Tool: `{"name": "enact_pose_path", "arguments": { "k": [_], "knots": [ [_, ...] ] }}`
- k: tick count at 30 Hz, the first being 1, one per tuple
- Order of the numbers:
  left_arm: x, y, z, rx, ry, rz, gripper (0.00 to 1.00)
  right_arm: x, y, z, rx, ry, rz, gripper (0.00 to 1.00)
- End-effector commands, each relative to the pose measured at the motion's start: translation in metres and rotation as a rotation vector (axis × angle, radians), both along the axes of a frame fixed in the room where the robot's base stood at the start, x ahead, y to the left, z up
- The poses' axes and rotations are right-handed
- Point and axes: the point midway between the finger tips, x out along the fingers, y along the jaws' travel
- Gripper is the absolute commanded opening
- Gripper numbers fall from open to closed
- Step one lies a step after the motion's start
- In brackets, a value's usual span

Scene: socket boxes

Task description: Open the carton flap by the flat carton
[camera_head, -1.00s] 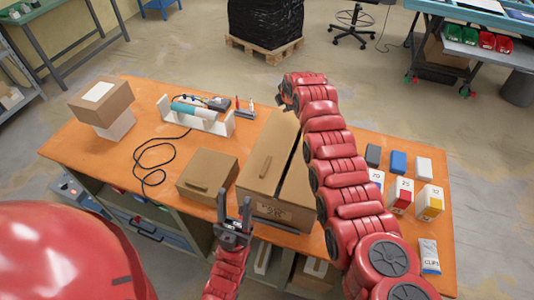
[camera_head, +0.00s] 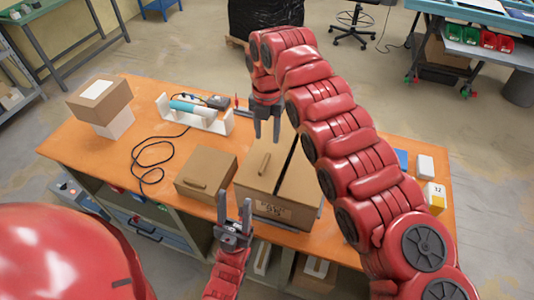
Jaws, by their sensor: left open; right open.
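A brown carton (camera_head: 275,205) stands at the middle of the orange table. Its top has two flaps with a dark gap between them. The left flap (camera_head: 252,174) bears a raised strip-like handle (camera_head: 264,163). The right flap (camera_head: 302,182) is partly behind my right arm. The flat carton (camera_head: 207,177), lower and with a similar strip on top, stands just left of it. My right gripper (camera_head: 267,136) points down, open and empty, above the carton's far part. My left gripper (camera_head: 235,197) points up, open and empty, in front of the carton near the table edge.
A cable and a white holder (camera_head: 205,118) with a blue cylinder lie behind the flat carton. A brown box on a white one (camera_head: 102,104) stands at the far left. Small boxes (camera_head: 425,166) stand right, partly behind my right arm.

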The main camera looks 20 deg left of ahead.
Motion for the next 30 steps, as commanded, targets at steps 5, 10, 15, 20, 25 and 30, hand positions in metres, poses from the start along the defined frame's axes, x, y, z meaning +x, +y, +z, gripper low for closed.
{"name": "enact_pose_path", "arguments": {
  "k": [5,10,15,20,25,30],
  "knots": [
    [0.0,0.0,0.024,0.0,0.001,0.0,0.5,-0.002,0.001,-0.037,0.0,0.007,0.0,0.47],
    [0.0,0.0,0.035,0.0,0.0,0.0,0.5,-0.001,0.001,-0.068,0.003,0.002,-0.001,0.47],
    [0.0,0.0,0.039,0.0,0.0,0.0,0.5,-0.001,0.0,-0.086,0.0,0.002,-0.001,0.47],
    [0.0,0.0,0.039,0.0,0.001,0.0,0.5,0.0,0.0,-0.09,0.001,0.0,-0.002,0.47],
    [0.0,0.0,0.039,0.0,0.0,0.0,0.5,0.0,0.0,-0.09,0.001,-0.001,-0.002,0.47],
    [0.0,0.0,0.039,0.0,0.0,0.0,0.5,0.0,0.0,-0.09,0.002,-0.001,-0.002,0.17]
  ]
}}
